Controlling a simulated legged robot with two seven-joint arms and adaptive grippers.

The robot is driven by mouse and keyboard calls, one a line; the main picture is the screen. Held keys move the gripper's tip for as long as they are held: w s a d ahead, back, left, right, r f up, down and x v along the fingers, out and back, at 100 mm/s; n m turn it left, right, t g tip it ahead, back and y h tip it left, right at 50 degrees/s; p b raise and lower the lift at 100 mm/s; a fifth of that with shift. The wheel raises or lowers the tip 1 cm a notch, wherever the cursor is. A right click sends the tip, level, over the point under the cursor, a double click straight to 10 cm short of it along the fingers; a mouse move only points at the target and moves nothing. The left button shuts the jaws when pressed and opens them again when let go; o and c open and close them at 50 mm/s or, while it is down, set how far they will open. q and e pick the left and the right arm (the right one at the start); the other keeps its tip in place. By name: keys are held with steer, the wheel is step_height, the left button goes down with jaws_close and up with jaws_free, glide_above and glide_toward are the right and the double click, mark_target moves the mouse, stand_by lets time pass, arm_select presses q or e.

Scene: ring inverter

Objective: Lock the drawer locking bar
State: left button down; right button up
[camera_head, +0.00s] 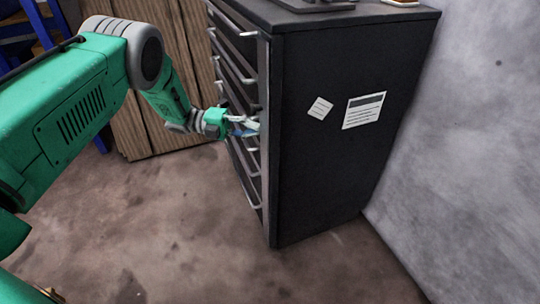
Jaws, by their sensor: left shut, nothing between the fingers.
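A black drawer cabinet (330,135) stands right of the middle, its drawer fronts with pale handles facing left. A long grey upright bar (264,130), which looks like the locking bar, runs along the cabinet's front edge. My left gripper (250,127) is shut and empty at the front of the cabinet, beside the bar about halfway up. I cannot tell whether its fingers touch the bar or a drawer handle. The bar's exact angle to the drawers is hard to tell. My right gripper is not in view.
Two paper labels (364,110) are on the cabinet's side. A grey wall (470,130) stands close on the right. A wooden cabinet (150,125) stands behind my arm, with a blue frame (20,45) at the far left. The floor (200,225) in front is clear.

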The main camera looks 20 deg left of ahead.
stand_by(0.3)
arm_select(q)
steer(key=s+a, duration=0.2)
steer(key=a, duration=1)
steer(key=shift+s+d+f, duration=0.1)
steer(key=shift+s+f, duration=0.05)
